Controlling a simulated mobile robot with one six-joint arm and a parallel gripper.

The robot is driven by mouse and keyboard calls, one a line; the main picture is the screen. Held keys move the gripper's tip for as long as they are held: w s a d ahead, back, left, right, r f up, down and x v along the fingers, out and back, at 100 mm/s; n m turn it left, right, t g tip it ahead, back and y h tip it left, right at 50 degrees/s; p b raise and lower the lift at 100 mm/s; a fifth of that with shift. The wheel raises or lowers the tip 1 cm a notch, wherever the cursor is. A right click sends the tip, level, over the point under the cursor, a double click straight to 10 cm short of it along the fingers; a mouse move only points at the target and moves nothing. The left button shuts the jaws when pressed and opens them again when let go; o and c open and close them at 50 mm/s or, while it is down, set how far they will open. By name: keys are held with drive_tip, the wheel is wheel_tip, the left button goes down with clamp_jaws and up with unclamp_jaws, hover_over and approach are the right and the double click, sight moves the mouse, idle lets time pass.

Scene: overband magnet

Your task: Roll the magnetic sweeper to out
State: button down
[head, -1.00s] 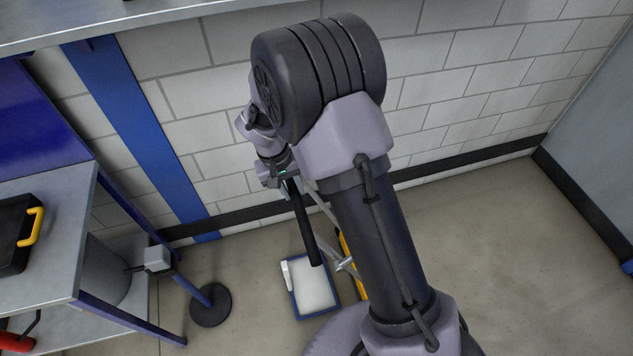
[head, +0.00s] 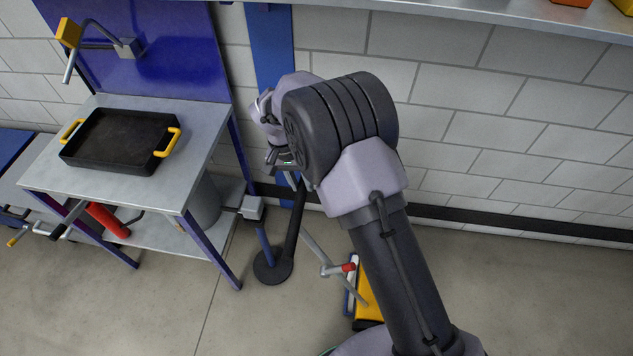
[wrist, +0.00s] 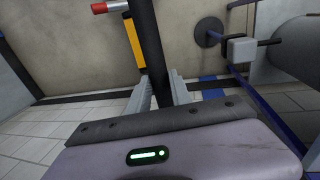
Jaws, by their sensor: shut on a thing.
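The magnetic sweeper shows in the head view as a yellow body (head: 368,304) on the floor, partly hidden behind my arm. A thin grey rod (head: 316,246) slants up from it to a long black bar (head: 296,225), which looks like its handle grip. A short red-tipped lever (head: 348,267) is near the body. My gripper (wrist: 160,95) is shut around the black bar, which runs between its two grey fingers in the wrist view. In the wrist view the yellow body (wrist: 133,42) and red tip (wrist: 106,7) lie beyond it.
A round-based blue post (head: 266,262) stands close behind the black bar. Left is a steel bench (head: 110,187) with a black yellow-handled tray (head: 122,140). A white-and-blue tray edge (head: 351,285) shows beside the sweeper. Floor at front left is clear.

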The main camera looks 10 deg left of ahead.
drive_tip(key=shift+a+r, duration=0.1)
drive_tip(key=shift+a, duration=0.2)
drive_tip(key=c, duration=1.6)
unclamp_jaws()
drive_tip(key=o, duration=0.4)
drive_tip(key=shift+a, duration=0.2)
drive_tip(key=shift+o, duration=0.2)
drive_tip(key=shift+d, duration=0.1)
drive_tip(key=a+r+p, duration=0.3)
drive_tip(key=r+p, duration=0.3)
drive_tip(key=r, duration=1.1)
drive_tip(key=shift+a, duration=0.15)
